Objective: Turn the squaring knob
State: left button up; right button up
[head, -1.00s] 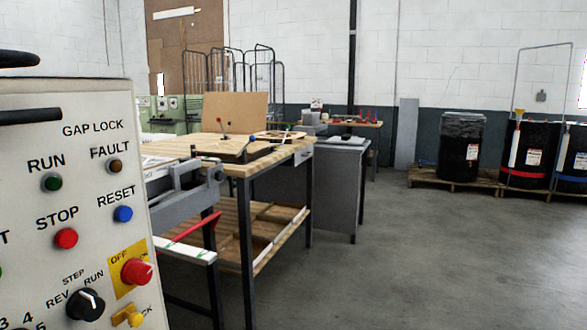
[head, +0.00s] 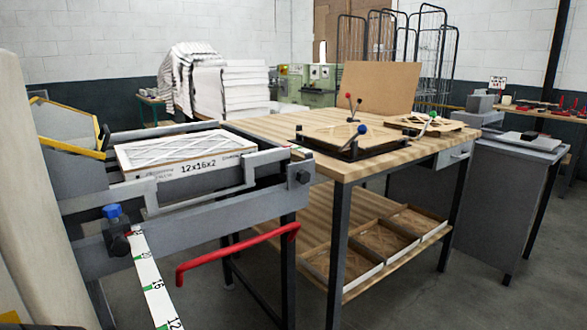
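No label in view marks a squaring knob, so I cannot tell which one it is. A blue-topped knob (head: 112,211) on a dark block sits at the front of a grey machine frame (head: 200,229), beside the top of a numbered scale strip (head: 154,283). On the wooden workbench (head: 290,128), a dark squaring-type fixture (head: 345,150) holds a brown square piece and carries levers with a red ball (head: 348,96) and a blue ball (head: 362,129). A boxed filter (head: 183,152) marked 12x16x2 lies in the machine frame. Neither gripper is in view.
A red bar handle (head: 236,250) juts forward from the machine. A pale cabinet edge (head: 35,190) stands close at the left. Trays with brown pieces fill the bench's lower shelf (head: 425,236). A grey cabinet (head: 510,190) stands right of the bench. Floor at lower right is clear.

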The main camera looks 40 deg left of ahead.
aim_at(303, 176)
jog(key=u, duration=1)
jog(key=i, duration=0.9)
jog(key=u, duration=1)
